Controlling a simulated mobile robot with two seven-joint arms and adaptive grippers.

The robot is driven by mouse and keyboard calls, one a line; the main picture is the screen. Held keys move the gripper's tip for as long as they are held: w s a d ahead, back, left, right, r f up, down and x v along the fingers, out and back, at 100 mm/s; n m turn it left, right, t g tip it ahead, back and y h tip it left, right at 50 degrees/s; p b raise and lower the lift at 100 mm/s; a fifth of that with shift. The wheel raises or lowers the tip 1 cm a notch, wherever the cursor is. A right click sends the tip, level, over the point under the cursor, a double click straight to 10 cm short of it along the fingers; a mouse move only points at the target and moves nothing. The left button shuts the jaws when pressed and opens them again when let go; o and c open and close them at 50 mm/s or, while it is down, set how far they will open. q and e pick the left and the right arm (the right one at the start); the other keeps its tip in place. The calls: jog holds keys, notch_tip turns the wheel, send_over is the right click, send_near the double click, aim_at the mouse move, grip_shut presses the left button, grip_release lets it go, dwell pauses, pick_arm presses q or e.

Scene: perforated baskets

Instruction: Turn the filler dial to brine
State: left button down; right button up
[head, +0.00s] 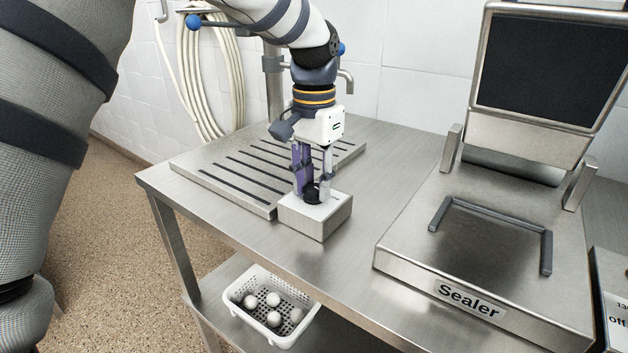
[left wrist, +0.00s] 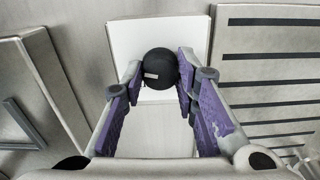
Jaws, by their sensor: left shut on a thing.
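The filler dial (head: 312,193) is a small black round knob on top of a low metal box with a pale top (head: 325,214). The box stands on the steel table beside the slotted drain board. My left gripper (head: 312,186) points down over the box, its purple-padded fingers shut on the dial. In the left wrist view the dial (left wrist: 160,69) sits between the two fingertips, with a small light mark on its left side. No brine label can be read in either view. My right gripper is not in view.
The slotted drain board (head: 215,178) lies left of the box, with a tap and coiled hose behind. The sealer (head: 490,270), lid raised, stands to the right. A white perforated basket (head: 250,318) with several pale balls is on the lower shelf. Bare table lies between box and sealer.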

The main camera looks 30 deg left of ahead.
aim_at(314, 187)
pick_arm(q)
jog(key=shift+m, duration=2.3)
jog(key=c, duration=1.2)
grip_release()
jog(key=shift+c, duration=0.2)
notch_tip(314, 187, up, 12)
notch_tip(314, 187, down, 12)
jog(key=n, duration=0.2)
jog(key=shift+f+n, duration=0.2)
jog(key=shift+n, duration=0.2)
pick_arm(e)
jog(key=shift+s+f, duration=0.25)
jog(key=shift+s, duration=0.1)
